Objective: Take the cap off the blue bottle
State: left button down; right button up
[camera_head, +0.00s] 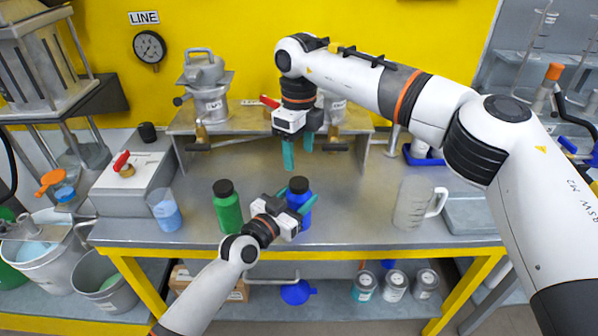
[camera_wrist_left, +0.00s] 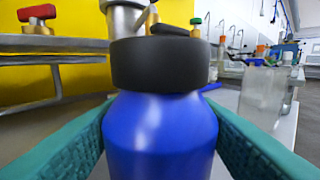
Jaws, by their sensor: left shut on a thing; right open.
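The blue bottle (camera_head: 303,204) stands upright on the metal table, with its black cap (camera_head: 298,185) on top. My left gripper (camera_head: 299,207) is shut on the blue bottle's body, below the cap. In the left wrist view the bottle's body (camera_wrist_left: 160,140) sits between two teal fingers, and the wide black cap (camera_wrist_left: 160,64) is on its neck. My right gripper (camera_head: 298,152) is open and empty, its teal fingers pointing down above and behind the bottle. The bottle's lower part is partly hidden by my left gripper.
A green bottle (camera_head: 227,208) with a black cap stands left of my left gripper. A beaker of blue liquid (camera_head: 165,211) is further left. A clear jug (camera_head: 416,203) stands to the right. A raised metal shelf (camera_head: 237,131) with valves is behind. Table between bottle and jug is clear.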

aim_at(299, 182)
jog(key=m, duration=1.4)
jog(key=shift+m, duration=0.3)
jog(key=m, duration=1.4)
jog(key=shift+m, duration=0.3)
jog(key=shift+f, duration=4.05)
